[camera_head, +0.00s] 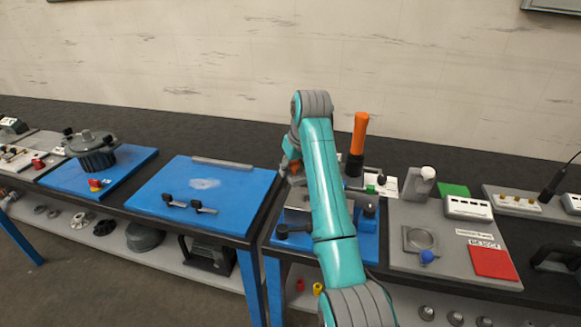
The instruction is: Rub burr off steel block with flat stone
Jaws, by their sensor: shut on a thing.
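My teal arm runs up the middle of the view and bends over at the top, hiding much of the right blue bench behind it. My gripper is hidden behind the arm; small dark and orange-brown parts show at the arm's left edge, too small to make out. A grey metal piece (297,199), perhaps the steel block or its fixture, shows partly to the left of the arm on a blue plate (368,246). I cannot make out the flat stone or a burr.
An upright orange cylinder on a black base (360,133) stands close right of my arm. Further right is a grey board (405,258) with a red square (493,262) and a blue knob (427,257). The left blue bench (238,212) has two dark handles and open room; a dark pot (93,155) stands beyond.

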